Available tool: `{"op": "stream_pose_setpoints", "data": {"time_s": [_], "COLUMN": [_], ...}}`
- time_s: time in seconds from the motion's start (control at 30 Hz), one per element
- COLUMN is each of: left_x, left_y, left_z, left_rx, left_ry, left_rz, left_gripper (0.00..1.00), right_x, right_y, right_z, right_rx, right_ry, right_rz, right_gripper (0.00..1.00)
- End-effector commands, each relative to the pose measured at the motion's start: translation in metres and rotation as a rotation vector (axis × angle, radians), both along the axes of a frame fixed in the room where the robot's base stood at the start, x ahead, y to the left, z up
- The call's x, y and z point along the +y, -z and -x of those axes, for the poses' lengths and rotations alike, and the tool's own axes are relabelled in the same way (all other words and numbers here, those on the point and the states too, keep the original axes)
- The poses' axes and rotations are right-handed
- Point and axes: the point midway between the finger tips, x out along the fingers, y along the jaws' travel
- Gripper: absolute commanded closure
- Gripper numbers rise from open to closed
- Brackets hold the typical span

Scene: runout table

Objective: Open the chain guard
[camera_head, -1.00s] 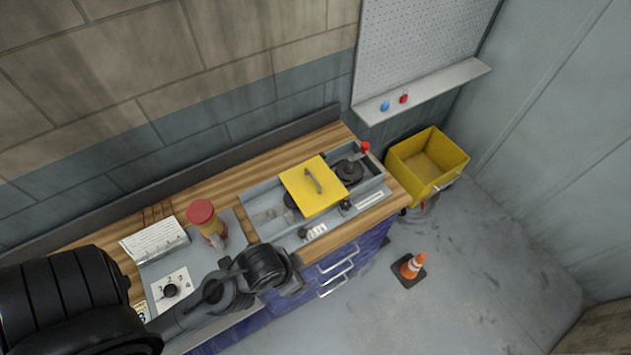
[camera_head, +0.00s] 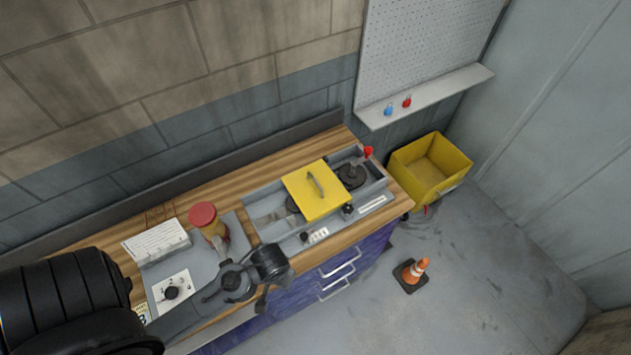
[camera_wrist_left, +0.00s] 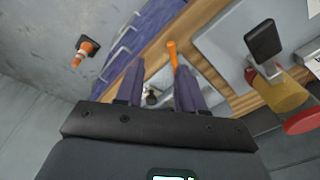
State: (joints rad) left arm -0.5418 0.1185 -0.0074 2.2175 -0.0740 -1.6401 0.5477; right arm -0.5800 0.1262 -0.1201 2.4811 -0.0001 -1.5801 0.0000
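The chain guard is a yellow square cover (camera_head: 325,203) with a dark bar handle (camera_head: 315,184). It lies flat over the middle of the grey runout tray (camera_head: 262,200), between dark round parts. My left gripper (camera_head: 263,297) is at the bench's front edge, left of and nearer than the guard, apart from it. In the left wrist view its two fingers (camera_wrist_left: 160,78) are spread with nothing held between them. An orange strip (camera_wrist_left: 172,56) shows beyond them. The guard is not clearly seen in that view. My right gripper is in neither view.
A red-knobbed lever (camera_head: 368,152) rises right of the guard. A yellow bin (camera_head: 430,165) and an orange cone (camera_head: 413,270) stand on the floor.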

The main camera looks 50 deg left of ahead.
Motion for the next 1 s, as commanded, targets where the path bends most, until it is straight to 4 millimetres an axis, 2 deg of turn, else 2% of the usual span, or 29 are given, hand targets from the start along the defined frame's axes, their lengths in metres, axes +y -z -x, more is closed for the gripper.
{"op": "stream_pose_setpoints", "data": {"time_s": [0.03, 0.1, 0.2, 0.3, 0.4, 0.57, 0.7, 0.83, 0.9, 1.0], "left_x": [0.023, 0.056, 0.103, 0.141, 0.168, 0.191, 0.201, 0.203, 0.203, 0.203], "left_y": [0.019, 0.039, 0.059, 0.066, 0.063, 0.038, 0.000, -0.033, -0.043, -0.046], "left_z": [-0.009, -0.023, -0.053, -0.088, -0.128, -0.194, -0.243, -0.273, -0.283, -0.289], "left_rx": [0.027, 0.054, 0.072, 0.075, 0.063, 0.013, -0.068, -0.137, -0.156, -0.169], "left_ry": [-0.104, -0.263, -0.491, -0.689, -0.835, -0.937, -0.975, -0.978, -0.974, -0.972], "left_rz": [-0.027, -0.058, -0.081, -0.067, -0.016, 0.098, 0.181, 0.221, 0.231, 0.237], "left_gripper": [0.62, 0.62, 0.62, 0.62, 0.62, 0.62, 0.62, 0.62, 0.62, 0.62], "right_x": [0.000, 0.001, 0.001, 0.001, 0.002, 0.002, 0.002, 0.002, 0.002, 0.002], "right_y": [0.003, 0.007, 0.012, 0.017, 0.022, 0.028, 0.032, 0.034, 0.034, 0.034], "right_z": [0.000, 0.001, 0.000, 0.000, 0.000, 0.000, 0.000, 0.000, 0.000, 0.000], "right_rx": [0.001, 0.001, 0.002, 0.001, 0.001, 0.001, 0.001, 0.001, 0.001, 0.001], "right_ry": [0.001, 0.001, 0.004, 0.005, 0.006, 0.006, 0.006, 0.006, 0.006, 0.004], "right_rz": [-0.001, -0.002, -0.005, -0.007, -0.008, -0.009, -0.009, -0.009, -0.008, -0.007], "right_gripper": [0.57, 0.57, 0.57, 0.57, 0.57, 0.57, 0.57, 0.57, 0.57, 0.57]}}
